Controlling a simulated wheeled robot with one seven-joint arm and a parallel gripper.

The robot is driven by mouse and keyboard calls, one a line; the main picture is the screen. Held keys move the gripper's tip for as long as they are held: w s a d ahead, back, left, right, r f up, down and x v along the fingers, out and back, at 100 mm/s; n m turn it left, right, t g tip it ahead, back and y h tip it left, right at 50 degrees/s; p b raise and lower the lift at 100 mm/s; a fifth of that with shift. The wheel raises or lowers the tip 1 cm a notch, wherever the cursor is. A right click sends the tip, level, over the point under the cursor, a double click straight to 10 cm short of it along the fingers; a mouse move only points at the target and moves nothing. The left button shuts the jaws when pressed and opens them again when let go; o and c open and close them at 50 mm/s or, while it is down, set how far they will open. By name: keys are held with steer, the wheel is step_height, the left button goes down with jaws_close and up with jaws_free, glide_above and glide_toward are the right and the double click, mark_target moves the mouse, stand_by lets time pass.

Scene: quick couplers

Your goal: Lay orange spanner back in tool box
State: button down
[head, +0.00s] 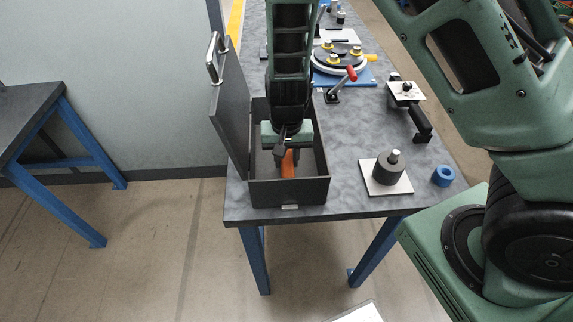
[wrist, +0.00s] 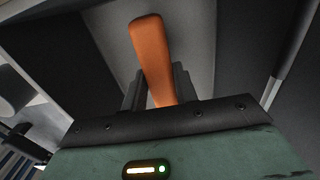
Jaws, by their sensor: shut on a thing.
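The orange spanner (head: 288,164) is inside the dark tool box (head: 290,192), which stands at the front left of the workbench with its lid (head: 231,105) raised on the left. My gripper (head: 286,152) reaches down into the box from above and is shut on the spanner. In the wrist view the spanner's orange handle (wrist: 151,50) sticks out beyond the two dark fingers of my gripper (wrist: 158,88). The spanner's other end is hidden by my gripper. I cannot tell whether the spanner touches the box floor.
Right of the box are a white plate with a dark cylinder (head: 389,169) and a blue ring (head: 443,176). A clamp with a red-tipped handle (head: 351,73) and a round fixture (head: 340,58) stand behind. The box walls and raised lid closely surround my gripper.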

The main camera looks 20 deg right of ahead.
steer(key=shift+f, duration=1.6)
steer(key=shift+f, duration=0.2)
steer(key=c, duration=1.1)
jaws_free()
steer(key=shift+r, duration=0.15)
